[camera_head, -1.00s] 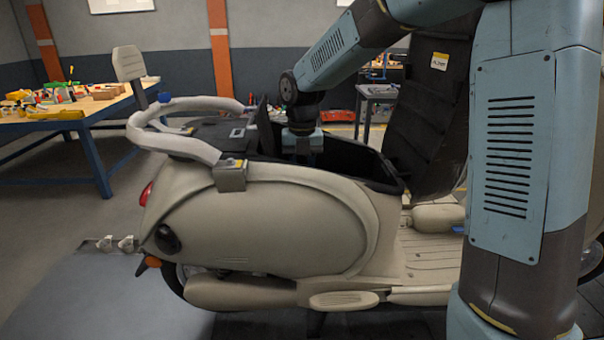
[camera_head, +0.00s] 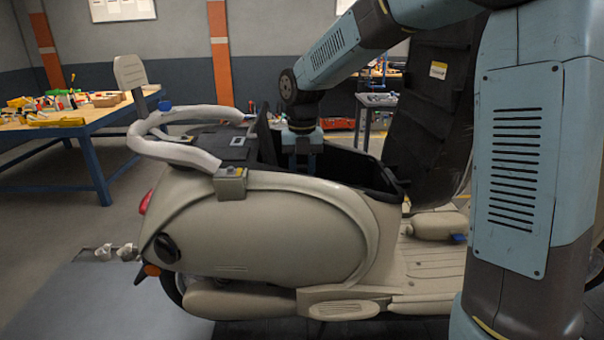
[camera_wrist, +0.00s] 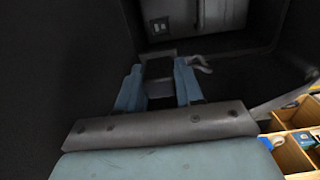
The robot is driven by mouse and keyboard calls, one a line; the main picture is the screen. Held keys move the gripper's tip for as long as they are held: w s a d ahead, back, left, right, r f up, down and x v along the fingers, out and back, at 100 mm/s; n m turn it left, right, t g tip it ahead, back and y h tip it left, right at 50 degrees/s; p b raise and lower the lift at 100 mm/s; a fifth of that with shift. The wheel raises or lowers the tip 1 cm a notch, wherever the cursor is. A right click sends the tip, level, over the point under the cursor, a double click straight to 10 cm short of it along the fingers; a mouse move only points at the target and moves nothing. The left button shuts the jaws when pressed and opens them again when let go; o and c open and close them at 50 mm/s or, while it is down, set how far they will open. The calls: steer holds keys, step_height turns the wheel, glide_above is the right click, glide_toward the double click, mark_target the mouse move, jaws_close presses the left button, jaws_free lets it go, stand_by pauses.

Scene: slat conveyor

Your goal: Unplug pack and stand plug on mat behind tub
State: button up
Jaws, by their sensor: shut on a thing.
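My gripper (camera_wrist: 160,88) is shut on a dark grey block, which looks like the plug (camera_wrist: 158,70), in the wrist view. A light cable-like piece (camera_wrist: 201,64) shows just right of it. A grey box, likely the pack (camera_wrist: 212,14), stands at the top of that view; I cannot tell whether the plug touches it. In the head view my gripper (camera_head: 303,160) reaches down into the scooter's open black tub (camera_head: 355,165), its fingertips partly hidden by the rim. A black mat-like surface (camera_head: 212,153) lies left of the tub on the scooter's tail.
A black upright panel (camera_head: 266,135) stands between tub and mat. A pale grab rail (camera_head: 178,150) curves around the tail. The raised seat (camera_head: 432,110) stands right of the tub. Wooden bins (camera_wrist: 297,150) show at lower right in the wrist view. A cluttered workbench (camera_head: 75,115) is far left.

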steer(key=shift+r, duration=3)
step_height(320, 180, up, 12)
stand_by(1.0)
step_height(320, 180, up, 7)
glide_above(302, 166)
steer(key=shift+f, duration=0.2)
stand_by(0.6)
stand_by(0.5)
steer(key=s+a, duration=0.3)
steer(key=a, duration=1.3)
steer(key=shift+a, duration=0.25)
